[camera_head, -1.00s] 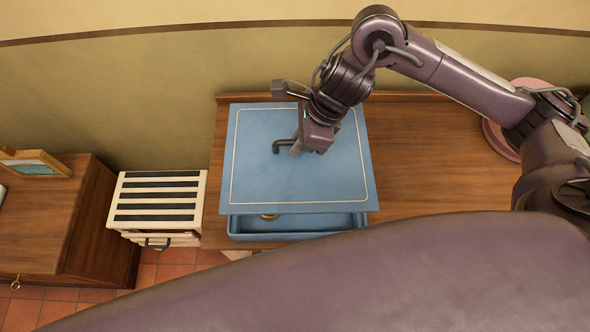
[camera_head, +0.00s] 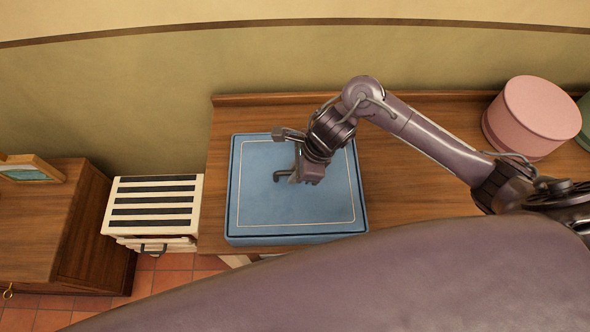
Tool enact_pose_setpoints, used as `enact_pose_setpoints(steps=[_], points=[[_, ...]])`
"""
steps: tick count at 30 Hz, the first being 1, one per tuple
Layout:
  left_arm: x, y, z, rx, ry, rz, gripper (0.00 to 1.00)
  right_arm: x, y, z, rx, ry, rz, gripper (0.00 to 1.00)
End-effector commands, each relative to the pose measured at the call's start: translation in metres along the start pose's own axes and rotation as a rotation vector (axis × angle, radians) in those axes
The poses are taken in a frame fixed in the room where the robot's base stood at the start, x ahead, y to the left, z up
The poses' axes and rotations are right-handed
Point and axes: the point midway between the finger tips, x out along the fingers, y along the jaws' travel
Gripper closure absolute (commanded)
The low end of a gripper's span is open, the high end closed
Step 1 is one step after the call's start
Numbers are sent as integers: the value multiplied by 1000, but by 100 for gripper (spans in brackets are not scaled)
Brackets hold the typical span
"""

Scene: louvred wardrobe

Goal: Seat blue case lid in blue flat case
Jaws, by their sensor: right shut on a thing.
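The blue case lid (camera_head: 262,205) is a flat square panel with a thin pale border line and a dark bent handle. It lies level inside the rim of the blue flat case (camera_head: 290,240), whose walls frame it all round. From here I cannot tell whether it is fully down. My right gripper (camera_head: 297,180) is over the middle of the lid, shut on its handle. The case's inside is hidden under the lid. My left gripper is not in view.
The case stands on a wooden top (camera_head: 420,185) with a raised back edge. A pink round box (camera_head: 530,115) and a green one (camera_head: 584,125) stand at the right. A white slatted crate (camera_head: 153,215) and a wooden cabinet (camera_head: 40,225) are at the left.

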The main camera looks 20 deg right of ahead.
Motion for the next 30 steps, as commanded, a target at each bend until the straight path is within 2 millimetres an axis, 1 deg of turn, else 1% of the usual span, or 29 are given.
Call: enact_pose_setpoints(steps=[4, 8, 9, 13, 14, 21, 25, 26, 29, 30], points=[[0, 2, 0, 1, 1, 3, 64, -1, 0, 1, -1, -2, -1, 100], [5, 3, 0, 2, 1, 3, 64, 3, 0, -1, -1, -2, -1, 100], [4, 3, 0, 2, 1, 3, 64, 2, 0, -1, -1, 0, 0, 85], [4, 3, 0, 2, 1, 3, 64, 2, 0, -1, -1, 0, 1, 68], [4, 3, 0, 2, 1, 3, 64, 2, 0, -1, 0, 0, 1, 66], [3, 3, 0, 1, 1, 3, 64, 2, 0, -1, 0, 0, 1, 66], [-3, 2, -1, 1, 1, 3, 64, -4, 0, 2, 0, -1, 1, 66], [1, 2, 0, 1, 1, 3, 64, -5, -1, 0, -2, -1, -2, 66], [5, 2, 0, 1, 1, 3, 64, -21, -2, 0, -5, 0, -6, 66], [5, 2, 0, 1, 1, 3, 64, -30, -2, 0, -5, 1, -7, 66]])
